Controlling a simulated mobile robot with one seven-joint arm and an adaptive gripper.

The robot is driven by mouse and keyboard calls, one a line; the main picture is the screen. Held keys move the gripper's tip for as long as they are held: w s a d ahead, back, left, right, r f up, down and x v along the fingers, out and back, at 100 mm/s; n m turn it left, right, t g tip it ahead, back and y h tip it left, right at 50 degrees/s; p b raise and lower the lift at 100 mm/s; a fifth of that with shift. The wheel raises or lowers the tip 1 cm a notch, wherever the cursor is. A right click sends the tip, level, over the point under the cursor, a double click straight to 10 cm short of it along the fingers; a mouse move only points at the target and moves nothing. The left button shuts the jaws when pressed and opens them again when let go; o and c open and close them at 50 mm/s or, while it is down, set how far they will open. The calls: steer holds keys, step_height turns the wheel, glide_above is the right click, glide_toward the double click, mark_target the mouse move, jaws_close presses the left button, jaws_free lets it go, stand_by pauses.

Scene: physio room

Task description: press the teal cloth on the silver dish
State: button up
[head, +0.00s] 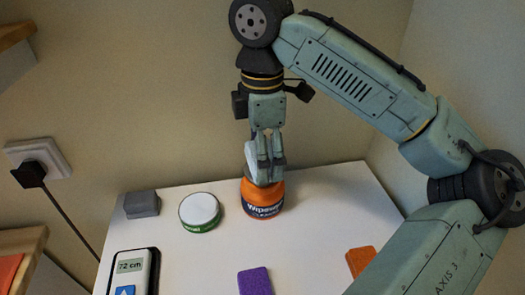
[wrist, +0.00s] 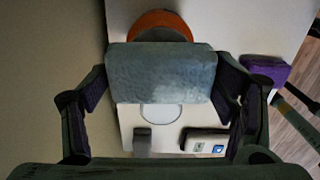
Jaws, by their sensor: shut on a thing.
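My gripper (head: 268,158) is shut on a thick pale blue-grey pad (wrist: 160,74), the only thing in view close to a teal cloth. The fingers grip it at its two ends in the wrist view. In the head view the pad (head: 253,160) shows tilted, partly behind the fingers, just over or in front of an orange tub; I cannot tell if they touch. No plain silver dish is seen. The nearest match is a low round tin (head: 200,208) with a whitish top and green side, standing left of the tub. The pad partly hides its top (wrist: 161,117) in the wrist view.
The orange tub (head: 262,203) has a dark label. A grey block (head: 142,204) lies left of the tin. A handheld device (head: 131,272), a purple block (head: 255,281) and an orange block (head: 360,260) lie nearer the front. The white table (head: 310,220) is clear mid-right.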

steer(key=shift+r+p, duration=1.6)
steer(key=shift+r, duration=0.25)
steer(key=shift+r+b, duration=0.3)
steer(key=shift+r, duration=0.6)
